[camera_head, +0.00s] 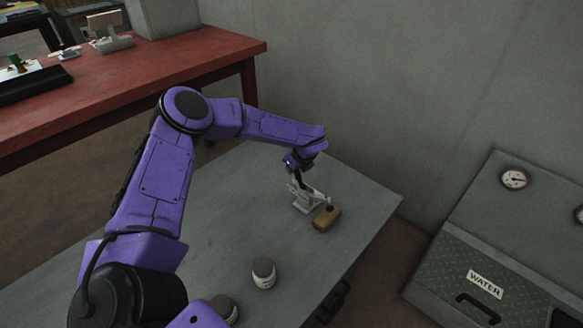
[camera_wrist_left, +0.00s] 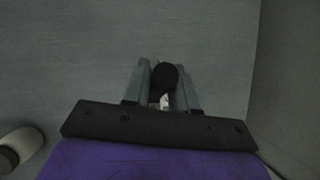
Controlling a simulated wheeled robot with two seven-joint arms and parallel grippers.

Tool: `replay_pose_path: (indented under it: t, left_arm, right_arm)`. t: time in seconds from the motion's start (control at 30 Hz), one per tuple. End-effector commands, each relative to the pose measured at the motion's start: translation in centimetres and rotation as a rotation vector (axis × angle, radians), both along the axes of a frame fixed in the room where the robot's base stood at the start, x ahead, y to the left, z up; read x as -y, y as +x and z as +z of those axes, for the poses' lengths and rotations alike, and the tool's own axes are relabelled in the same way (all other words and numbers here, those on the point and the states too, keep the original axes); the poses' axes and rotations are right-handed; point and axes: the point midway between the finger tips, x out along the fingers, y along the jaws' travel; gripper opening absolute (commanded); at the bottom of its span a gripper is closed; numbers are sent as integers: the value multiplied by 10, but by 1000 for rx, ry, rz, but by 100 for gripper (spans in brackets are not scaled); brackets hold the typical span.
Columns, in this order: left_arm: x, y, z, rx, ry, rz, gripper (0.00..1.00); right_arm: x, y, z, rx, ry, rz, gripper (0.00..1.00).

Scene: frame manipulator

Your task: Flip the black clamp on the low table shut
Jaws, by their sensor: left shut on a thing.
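The clamp (camera_head: 307,198) stands on the low grey table (camera_head: 225,215). The gripper hides much of the handle. My right gripper is not in view.
A red table (camera_head: 190,60) is behind on the left. A grey wall is behind, and a box marked WATER (camera_head: 485,283) is at right.

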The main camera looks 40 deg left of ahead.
Motion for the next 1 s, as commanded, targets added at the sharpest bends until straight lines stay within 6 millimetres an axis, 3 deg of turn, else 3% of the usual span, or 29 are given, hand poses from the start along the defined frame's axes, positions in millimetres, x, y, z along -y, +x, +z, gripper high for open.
replay_pose_path:
  t: [0.33,0.8,0.83,0.87,0.9,1.0]
  left_arm:
    - [11,-1,3,10,126,1,0]
    - [12,-1,4,11,142,-1,0]
    - [12,-1,4,11,142,-1,30]
    - [12,-1,4,11,142,-1,40]
    - [12,-1,4,11,142,-1,47]
    - [12,-1,4,11,142,-1,47]
  right_arm:
    - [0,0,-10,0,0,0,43]
    - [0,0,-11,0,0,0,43]
    - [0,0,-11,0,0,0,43]
    - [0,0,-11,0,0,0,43]
    - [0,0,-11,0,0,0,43]
    - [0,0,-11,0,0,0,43]
